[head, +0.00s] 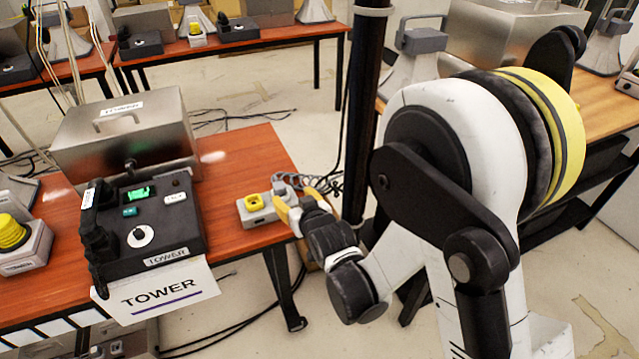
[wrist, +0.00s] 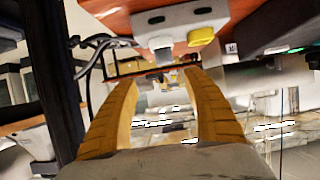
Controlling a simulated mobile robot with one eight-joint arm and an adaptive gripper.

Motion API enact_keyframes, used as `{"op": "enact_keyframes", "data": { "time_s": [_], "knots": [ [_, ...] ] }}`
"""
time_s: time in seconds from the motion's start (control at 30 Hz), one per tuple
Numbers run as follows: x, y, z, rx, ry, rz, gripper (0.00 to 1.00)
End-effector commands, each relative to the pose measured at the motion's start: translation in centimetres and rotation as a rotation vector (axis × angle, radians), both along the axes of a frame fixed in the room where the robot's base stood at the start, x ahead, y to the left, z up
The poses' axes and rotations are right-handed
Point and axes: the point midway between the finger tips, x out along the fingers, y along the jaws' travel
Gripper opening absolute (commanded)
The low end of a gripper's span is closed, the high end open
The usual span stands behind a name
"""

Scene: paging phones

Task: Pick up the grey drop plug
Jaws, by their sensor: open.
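A pale grey socket block (head: 262,212) sits at the right end of the red-brown table, with a yellow plug (head: 254,201) on its left part. The grey drop plug (head: 279,187) appears at the block's right part, close to my fingertips and partly hidden by them. In the wrist view the grey plug (wrist: 161,46) juts from the block (wrist: 180,20), just beyond and between my fingertips, and the yellow plug (wrist: 201,37) is to its right. My gripper (head: 285,203) has yellow fingers, which also show in the wrist view (wrist: 160,80). They are apart with nothing between them.
A black console (head: 145,225) labelled TOWER stands left of the block, with a metal case (head: 125,140) behind it. Grey coiled cable (head: 318,181) lies behind the block. A dark post (head: 365,110) rises behind my gripper. Red-brown tabletop (head: 240,155) is clear behind the block.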

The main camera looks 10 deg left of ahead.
Motion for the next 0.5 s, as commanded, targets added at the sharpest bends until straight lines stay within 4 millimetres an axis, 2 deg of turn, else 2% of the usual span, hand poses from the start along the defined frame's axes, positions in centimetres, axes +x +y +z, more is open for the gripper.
{"op": "enact_keyframes", "data": {
  "time_s": [0.13,0.4,0.5],
  "knots": [
    [0.3,1.3,-1.2,0.007,-0.012,0.015,0.58],
    [3.6,3.3,-2.9,0.008,-0.012,0.014,0.58],
    [4.1,3.7,-3.1,0.007,-0.011,0.014,0.58]
  ]
}}
